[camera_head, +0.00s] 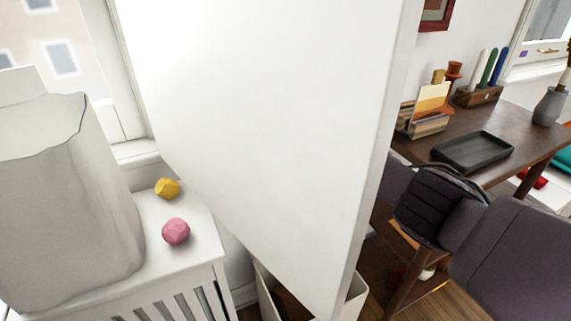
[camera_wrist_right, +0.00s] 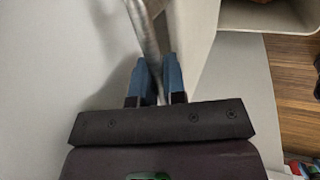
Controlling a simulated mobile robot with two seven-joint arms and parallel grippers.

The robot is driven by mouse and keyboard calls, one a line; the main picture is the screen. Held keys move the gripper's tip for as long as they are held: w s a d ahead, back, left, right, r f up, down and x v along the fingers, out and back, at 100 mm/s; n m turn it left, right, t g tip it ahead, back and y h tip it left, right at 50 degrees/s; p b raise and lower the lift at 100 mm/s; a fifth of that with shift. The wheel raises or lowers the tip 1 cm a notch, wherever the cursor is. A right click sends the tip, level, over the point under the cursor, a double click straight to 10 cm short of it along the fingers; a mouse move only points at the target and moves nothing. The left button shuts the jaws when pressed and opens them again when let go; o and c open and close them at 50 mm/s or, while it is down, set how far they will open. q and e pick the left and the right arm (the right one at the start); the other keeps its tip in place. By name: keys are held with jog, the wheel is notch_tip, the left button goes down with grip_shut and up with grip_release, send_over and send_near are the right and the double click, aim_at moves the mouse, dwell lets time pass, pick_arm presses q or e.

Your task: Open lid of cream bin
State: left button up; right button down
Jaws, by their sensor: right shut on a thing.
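A large white panel (camera_head: 275,120), which looks like the bin's lid, stands steeply tilted close to my head camera and fills the middle of that view. Below it, part of the open cream bin (camera_head: 355,294) shows, with a dark inside; the panel hides most of it. In the right wrist view, my right gripper (camera_wrist_right: 157,73) has its blue fingertips closed around a thin grey metal handle (camera_wrist_right: 149,38). A pale surface lies on the left of the handle and a cream edge on its right. My left gripper is in neither view.
A white slatted cabinet (camera_head: 200,254) at left carries a grey paper-like bag (camera_head: 65,205), a yellow lump (camera_head: 167,188) and a pink lump (camera_head: 176,232).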

jog(key=c, duration=1.2)
grip_release()
jog(key=shift+r, duration=0.3)
jog(key=p+v, duration=0.2)
jog(key=v, duration=0.2)
jog(key=shift+r, duration=0.4)
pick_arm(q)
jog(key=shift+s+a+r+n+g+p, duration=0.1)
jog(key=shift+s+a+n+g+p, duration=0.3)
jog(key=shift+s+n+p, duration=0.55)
pick_arm(e)
jog(key=v, duration=0.5)
jog(key=shift+s+d+r, duration=0.15)
jog(key=shift+s, duration=0.1)
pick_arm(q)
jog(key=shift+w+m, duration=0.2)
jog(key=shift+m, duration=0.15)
